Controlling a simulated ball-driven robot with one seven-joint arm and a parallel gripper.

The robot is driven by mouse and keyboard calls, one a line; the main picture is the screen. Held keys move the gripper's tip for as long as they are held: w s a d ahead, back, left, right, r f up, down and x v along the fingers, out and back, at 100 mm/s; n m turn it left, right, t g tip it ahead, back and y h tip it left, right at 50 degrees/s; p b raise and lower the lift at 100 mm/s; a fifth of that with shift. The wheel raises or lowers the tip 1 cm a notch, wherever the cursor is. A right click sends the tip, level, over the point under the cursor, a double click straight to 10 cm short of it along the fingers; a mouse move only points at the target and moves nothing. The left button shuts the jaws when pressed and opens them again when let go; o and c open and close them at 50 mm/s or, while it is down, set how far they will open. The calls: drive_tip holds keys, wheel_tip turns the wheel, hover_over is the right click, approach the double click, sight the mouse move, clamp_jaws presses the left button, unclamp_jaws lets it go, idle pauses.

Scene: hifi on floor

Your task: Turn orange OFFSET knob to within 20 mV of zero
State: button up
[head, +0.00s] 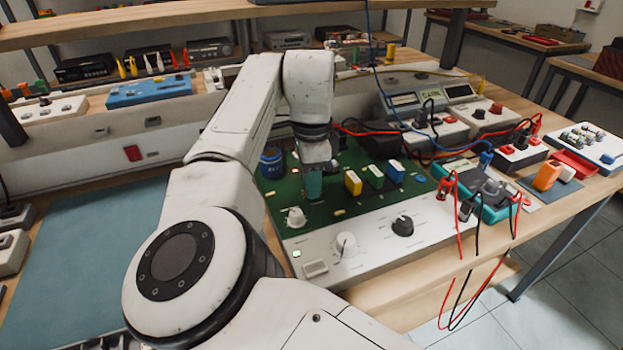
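A green circuit board with a white front panel (375,230) lies on the wooden bench. On it I see a small white knob (296,217), a larger white knob (346,244) and a black knob (402,226). I cannot make out an orange OFFSET knob on the board; my arm may hide it. My gripper (315,166) points down over the board's back left part, right above a teal upright piece (314,186). I cannot tell whether it touches or holds that piece. Two meters with displays (403,100) (460,91) stand behind; their readings are too small to read.
Yellow (353,182) and blue (395,172) blocks stand on the board close right of my gripper, and a blue cylinder (271,163) close left. Red and black leads (459,225) hang over the bench's front edge. A teal mat (90,245) at left is mostly clear.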

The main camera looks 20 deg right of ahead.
clamp_jaws()
drive_tip(key=shift+r+n+p, duration=0.2)
drive_tip(key=shift+n+p, duration=0.1)
drive_tip(key=shift+p, duration=0.5)
drive_tip(key=shift+r+n+p, duration=0.15)
drive_tip(key=shift+n+p, duration=0.45)
drive_tip(key=shift+p, duration=0.55)
drive_tip(key=n+p, duration=0.2)
drive_tip(key=p, duration=0.2)
drive_tip(key=shift+s+n, duration=0.1)
drive_tip(key=shift+n, duration=0.2)
drive_tip(key=n+p, duration=0.5)
drive_tip(key=p, duration=0.2)
drive_tip(key=n+p, duration=0.3)
drive_tip(key=p, duration=0.1)
drive_tip(key=shift+f+n, duration=0.3)
drive_tip(key=shift+n, duration=0.1)
